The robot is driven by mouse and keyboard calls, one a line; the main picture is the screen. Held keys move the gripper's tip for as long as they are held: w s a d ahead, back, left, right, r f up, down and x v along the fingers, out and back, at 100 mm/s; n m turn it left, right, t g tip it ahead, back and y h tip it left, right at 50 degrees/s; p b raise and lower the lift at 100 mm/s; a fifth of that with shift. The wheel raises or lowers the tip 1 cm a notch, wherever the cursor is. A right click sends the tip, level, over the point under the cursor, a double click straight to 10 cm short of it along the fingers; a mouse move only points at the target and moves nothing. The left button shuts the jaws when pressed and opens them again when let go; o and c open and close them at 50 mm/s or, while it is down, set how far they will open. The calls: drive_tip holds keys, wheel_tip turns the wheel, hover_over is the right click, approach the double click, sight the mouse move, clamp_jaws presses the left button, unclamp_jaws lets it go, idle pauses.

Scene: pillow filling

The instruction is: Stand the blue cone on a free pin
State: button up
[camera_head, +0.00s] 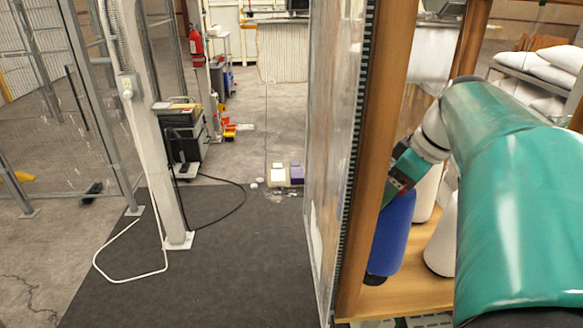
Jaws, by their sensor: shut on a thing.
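The blue cone (392,240) is at the right of the head view, upright or nearly so, with a dark lower end. My gripper (399,188) is at its top, shut on it; the fingertips are mostly hidden. The cone shows just right of a wooden post, in front of a wooden shelf board (420,291). I cannot tell whether its lower end touches the board. White cones (441,240) stand behind and to the right of it, partly hidden by my teal arm. No free pin can be made out.
The wooden post (377,150) and a clear panel (330,150) stand close on the left of the cone. White pillows (545,70) lie on a rack at the back right. Dark floor matting (225,260) is open left of the panel, with a pale post (150,130) beyond.

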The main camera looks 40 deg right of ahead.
drive_tip(key=shift+w+d+f, duration=0.1)
drive_tip(key=shift+w+f, duration=0.35)
drive_tip(key=shift+f, duration=0.05)
drive_tip(key=shift+s+x, duration=0.2)
drive_tip(key=shift+x, duration=0.7)
drive_tip(key=shift+s+x, duration=0.15)
drive_tip(key=shift+x, duration=0.75)
drive_tip(key=shift+d+f, duration=0.2)
drive_tip(key=shift+f, duration=0.15)
drive_tip(key=o, duration=1.9)
drive_tip(key=v, duration=1.2)
drive_tip(key=shift+s+r, duration=0.1)
drive_tip(key=shift+r, duration=0.05)
